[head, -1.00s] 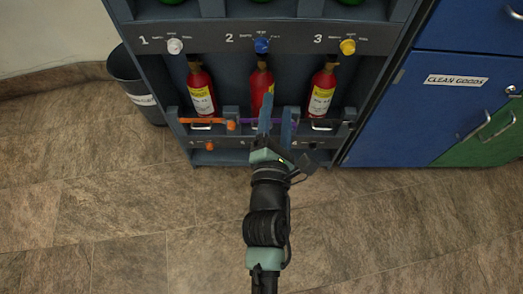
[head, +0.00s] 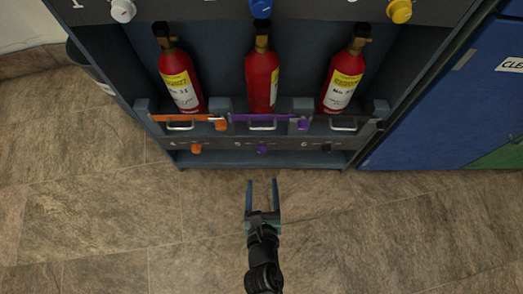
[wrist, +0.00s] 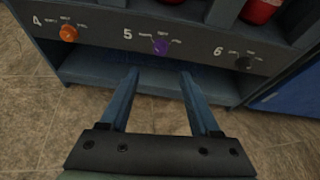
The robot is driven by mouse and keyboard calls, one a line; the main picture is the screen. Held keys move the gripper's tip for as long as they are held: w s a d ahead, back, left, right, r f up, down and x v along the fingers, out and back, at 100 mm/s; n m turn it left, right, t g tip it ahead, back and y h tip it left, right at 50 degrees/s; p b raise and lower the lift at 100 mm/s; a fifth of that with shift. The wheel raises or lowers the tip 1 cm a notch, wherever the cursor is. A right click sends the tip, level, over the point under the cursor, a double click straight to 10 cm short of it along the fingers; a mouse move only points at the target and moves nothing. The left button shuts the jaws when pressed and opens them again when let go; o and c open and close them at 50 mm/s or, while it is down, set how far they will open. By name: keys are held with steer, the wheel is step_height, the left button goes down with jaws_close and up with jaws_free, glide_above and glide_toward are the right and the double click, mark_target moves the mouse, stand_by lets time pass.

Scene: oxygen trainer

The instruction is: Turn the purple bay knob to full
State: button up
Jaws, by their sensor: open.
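The purple knob (head: 262,148) sits on the lower panel of the rack, in the middle bay. In the wrist view the purple knob (wrist: 160,46) is beside the number 5, with small setting labels around it too blurred to read. My gripper (head: 262,182) is open and empty, below and in front of the rack in the head view. In the wrist view my gripper (wrist: 160,72) has its two blue fingers spread apart, pointing toward the rack just below the purple knob. The fingers do not touch the knob.
An orange knob (wrist: 69,33) at number 4 and a black knob (wrist: 243,63) at number 6 flank it. Above, red cylinders (head: 262,82) stand behind orange, purple and black bars. A blue cabinet (head: 430,110) stands right. The floor (head: 380,230) in front is clear.

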mark_target(261, 152)
steer(key=b+x, duration=0.3)
steer(key=x, duration=0.8)
steer(key=shift+f, duration=0.15)
jaws_close()
